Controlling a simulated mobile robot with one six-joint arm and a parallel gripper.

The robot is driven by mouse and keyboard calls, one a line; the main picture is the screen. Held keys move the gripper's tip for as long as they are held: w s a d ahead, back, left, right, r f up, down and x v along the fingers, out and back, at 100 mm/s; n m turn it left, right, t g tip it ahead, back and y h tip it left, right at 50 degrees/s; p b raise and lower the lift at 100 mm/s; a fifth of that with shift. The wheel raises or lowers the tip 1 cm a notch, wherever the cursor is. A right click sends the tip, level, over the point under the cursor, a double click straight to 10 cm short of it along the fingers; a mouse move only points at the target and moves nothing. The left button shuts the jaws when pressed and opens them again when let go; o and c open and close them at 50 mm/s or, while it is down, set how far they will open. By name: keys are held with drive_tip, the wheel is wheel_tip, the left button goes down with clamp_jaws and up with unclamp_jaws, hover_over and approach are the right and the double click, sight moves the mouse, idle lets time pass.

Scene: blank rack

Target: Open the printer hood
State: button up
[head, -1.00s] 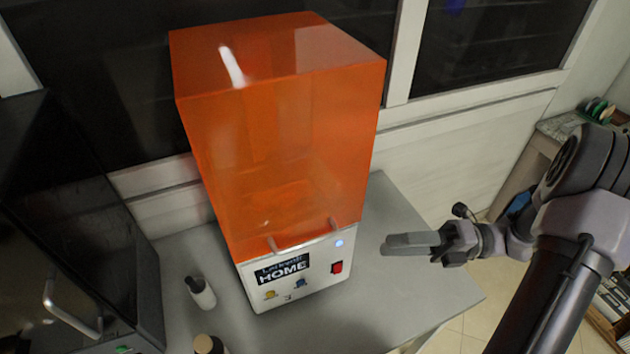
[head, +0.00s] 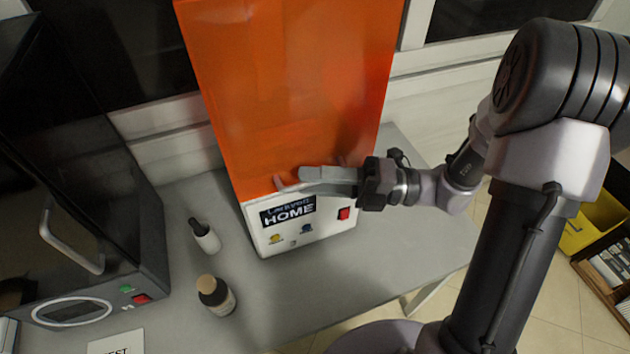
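The printer's orange translucent hood (head: 290,90) stands upright and closed on the white printer base (head: 270,241) with its HOME panel and red switch. A handle (head: 281,183) sits low on the hood's front, partly hidden behind my gripper. My gripper (head: 305,180) reaches in from the right, in front of the seam between hood and base, with its fingers pointing left. I cannot tell whether the fingers touch the handle or how far apart they are.
A black machine (head: 80,190) with a handle stands at left. A small white dropper bottle (head: 205,236) and a dark bottle (head: 216,296) stand on the grey table (head: 330,290) front-left of the printer. The table right of the printer is clear.

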clamp_jaws()
idle(1.4)
